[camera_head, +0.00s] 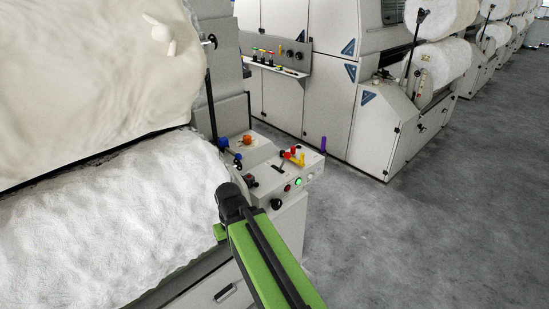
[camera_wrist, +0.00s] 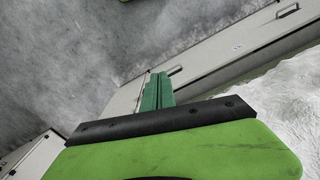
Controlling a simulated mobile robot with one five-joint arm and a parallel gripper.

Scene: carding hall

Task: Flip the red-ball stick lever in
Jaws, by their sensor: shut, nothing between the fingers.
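The control box (camera_head: 311,174) stands at the end of the near machine in the head view. On its top, a small red knob (camera_head: 293,150) sits close to yellow parts (camera_head: 299,159); which of the small levers is the red-ball stick is hard to tell at this size. A dark reddish knob (camera_head: 250,179) stands at the box's left. My gripper (camera_wrist: 158,90) shows in the wrist view with its two green fingers together and empty. Behind them are the machine's pale side panels. In the head view, the fingers are not clearly seen, and my arm is in front of the box's lower left.
Blue knobs (camera_head: 222,143) and an orange knob (camera_head: 247,140) stand behind the box's left. A purple upright handle (camera_head: 323,144) is at its right edge. White fibre (camera_head: 110,225) covers the near machine at left. The grey floor (camera_head: 420,240) at right is clear.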

